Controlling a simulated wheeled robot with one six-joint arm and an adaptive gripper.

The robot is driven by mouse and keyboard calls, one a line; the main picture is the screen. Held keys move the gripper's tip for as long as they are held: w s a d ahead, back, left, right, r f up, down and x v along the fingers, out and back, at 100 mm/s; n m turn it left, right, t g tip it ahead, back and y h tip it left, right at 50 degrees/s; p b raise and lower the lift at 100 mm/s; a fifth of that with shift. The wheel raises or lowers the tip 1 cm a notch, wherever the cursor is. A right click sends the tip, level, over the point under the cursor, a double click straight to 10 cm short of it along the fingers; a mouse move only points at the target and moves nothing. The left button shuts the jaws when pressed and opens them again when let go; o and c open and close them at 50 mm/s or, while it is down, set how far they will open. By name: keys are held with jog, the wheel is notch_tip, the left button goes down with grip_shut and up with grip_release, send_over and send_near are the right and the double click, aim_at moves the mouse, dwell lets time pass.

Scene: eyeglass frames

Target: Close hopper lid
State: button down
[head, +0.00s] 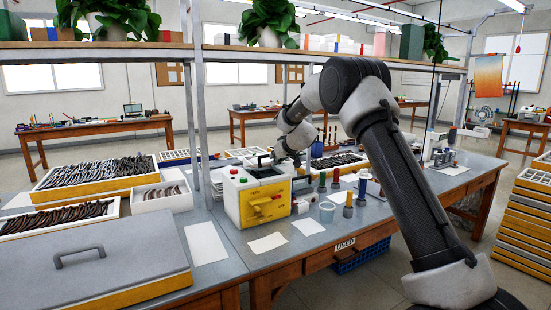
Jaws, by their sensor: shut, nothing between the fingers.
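A white machine with a yellow front panel (262,202) stands on the workbench in the middle of the head view, and I take it to be the hopper. It has a red and a green button on top, and a dark area at the top right. My gripper (268,161) is shut and empty, low over the back of the machine's top. It is small and partly merges with the dark parts there, so I cannot tell if it touches. The lid and its angle cannot be made out clearly.
A large grey cover with a handle (110,262) lies at the front left. Trays of dark frames (98,172) stand behind it. Several coloured bottles (348,205) and a clear cup (327,211) stand right of the machine. A shelf post (199,100) rises left of it. Paper sheets lie in front.

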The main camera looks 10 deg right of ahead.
jog(key=shift+s+f, duration=0.2)
jog(key=shift+f, duration=0.3)
dwell(1.3)
jog(key=shift+d, duration=0.1)
dwell(0.4)
